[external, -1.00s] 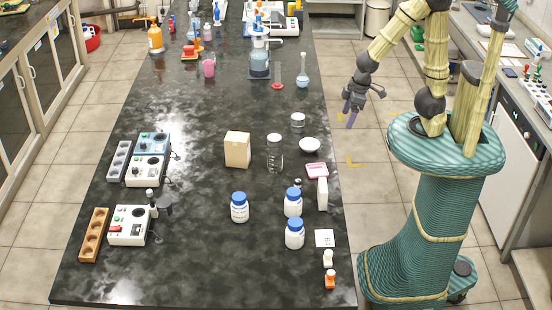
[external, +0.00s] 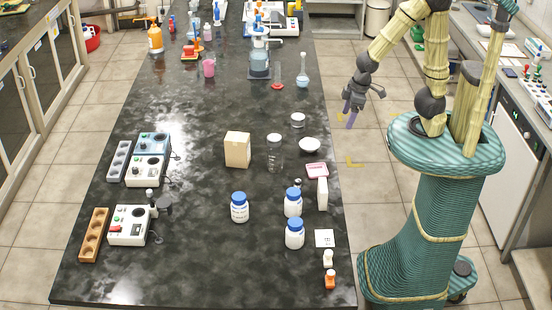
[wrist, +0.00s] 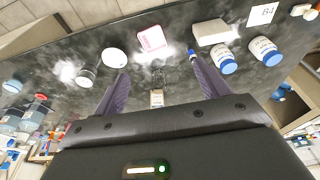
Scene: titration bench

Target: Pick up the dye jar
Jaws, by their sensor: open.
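No jar has a readable dye label, so I cannot tell which one is the dye jar. White jars with blue lids stand on the dark bench: one in the middle (external: 239,208) and two to its right, a rear one (external: 293,203) and a front one (external: 295,234). A small clear jar with a pale lid (external: 298,120) stands further back near the right edge. My gripper (external: 350,114) is open and empty, beyond the bench's right edge and apart from every jar. In the wrist view its purple fingers (wrist: 160,67) are spread, with blue-lidded jars (wrist: 222,61) (wrist: 265,51) to the right.
The front-middle bench is clear.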

